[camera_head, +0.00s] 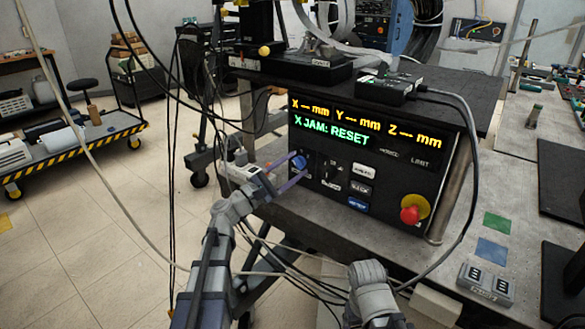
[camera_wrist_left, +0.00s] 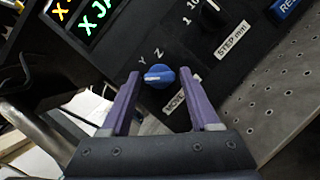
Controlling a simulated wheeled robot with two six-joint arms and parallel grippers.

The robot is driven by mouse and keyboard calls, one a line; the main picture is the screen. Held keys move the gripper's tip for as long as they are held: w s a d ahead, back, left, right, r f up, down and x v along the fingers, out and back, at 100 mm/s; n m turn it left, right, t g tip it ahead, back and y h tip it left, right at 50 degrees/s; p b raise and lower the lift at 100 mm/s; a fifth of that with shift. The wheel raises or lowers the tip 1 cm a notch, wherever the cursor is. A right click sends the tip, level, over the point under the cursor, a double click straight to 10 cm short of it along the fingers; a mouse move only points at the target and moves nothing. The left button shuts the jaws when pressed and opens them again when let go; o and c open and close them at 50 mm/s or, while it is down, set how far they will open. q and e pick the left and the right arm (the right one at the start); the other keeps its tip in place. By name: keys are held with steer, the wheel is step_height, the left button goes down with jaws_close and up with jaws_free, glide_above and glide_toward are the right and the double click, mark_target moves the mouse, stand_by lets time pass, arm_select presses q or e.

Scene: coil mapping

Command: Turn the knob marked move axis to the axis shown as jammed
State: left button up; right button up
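The control box display (camera_head: 365,125) reads X, Y and Z in mm in yellow, with "X JAM: RESET" in green below. The blue move axis knob (camera_head: 298,161) is at the panel's lower left. In the left wrist view the blue knob (camera_wrist_left: 158,76) carries a pale pointer line lying roughly sideways; Y and Z are printed beside it, and its MOVE label is partly covered. No X mark shows by the knob. My left gripper (camera_head: 301,164) is open, its purple fingers (camera_wrist_left: 159,82) on either side of the knob with visible gaps. My right gripper is not in view.
A black step knob (camera_wrist_left: 213,13) is beside the blue knob. Several push buttons (camera_head: 360,188) and a red emergency stop (camera_head: 410,214) are farther right on the panel. Loose cables hang around my left arm. The perforated bench top (camera_head: 440,258) extends in front.

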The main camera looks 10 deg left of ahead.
arm_select(q)
steer(key=shift+o, duration=0.9)
steer(key=b+v, duration=0.2)
steer(key=v, duration=0.5)
steer(key=shift+s+a, duration=0.25)
steer(key=shift+s, duration=0.05)
steer(key=shift+f, duration=0.15)
